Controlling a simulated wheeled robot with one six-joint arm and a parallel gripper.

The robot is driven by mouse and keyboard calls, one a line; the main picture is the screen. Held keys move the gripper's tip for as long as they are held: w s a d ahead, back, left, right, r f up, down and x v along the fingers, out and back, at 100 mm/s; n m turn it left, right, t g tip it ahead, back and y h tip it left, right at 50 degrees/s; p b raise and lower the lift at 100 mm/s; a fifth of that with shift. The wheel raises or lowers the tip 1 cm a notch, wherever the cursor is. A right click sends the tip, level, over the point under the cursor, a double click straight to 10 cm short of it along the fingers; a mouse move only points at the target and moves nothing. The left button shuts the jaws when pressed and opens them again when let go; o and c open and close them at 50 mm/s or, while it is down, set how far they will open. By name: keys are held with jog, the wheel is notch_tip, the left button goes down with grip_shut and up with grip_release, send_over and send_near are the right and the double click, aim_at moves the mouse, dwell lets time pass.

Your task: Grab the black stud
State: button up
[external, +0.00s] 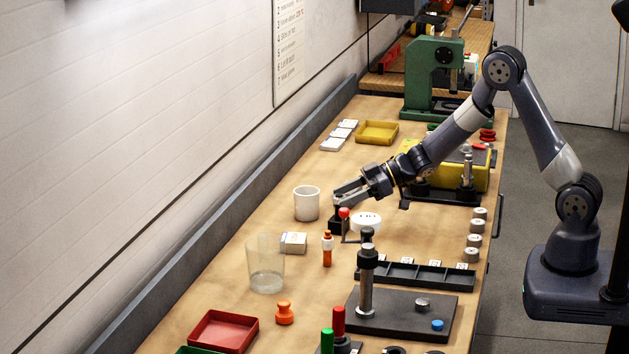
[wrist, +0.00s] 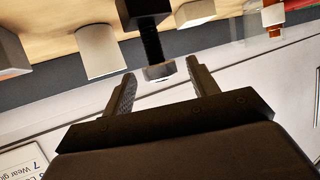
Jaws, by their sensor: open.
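The black stud (wrist: 151,42) has a threaded shaft on a black block and a greyish hexagonal end. In the wrist view, which shows the scene upside down, its hexagonal end appears in the gap between my fingers. My gripper (wrist: 160,80) is open, with one finger to each side of the stud and no clear contact. In the external view my gripper (external: 341,194) is low over the table, just above a black block (external: 336,226) that appears to be the stud's base. The shaft is mostly hidden there by the gripper and a red knob (external: 344,212).
A white cup (external: 307,204) stands close left of the gripper; it also shows in the wrist view (wrist: 97,52).

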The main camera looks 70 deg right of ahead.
aim_at(335, 201)
jog(key=shift+f+p+x, duration=0.2)
jog(key=shift+p+x, duration=0.2)
jog(key=shift+x, duration=1.85)
jog(key=shift+s, duration=0.1)
jog(key=shift+c, duration=0.4)
grip_shut()
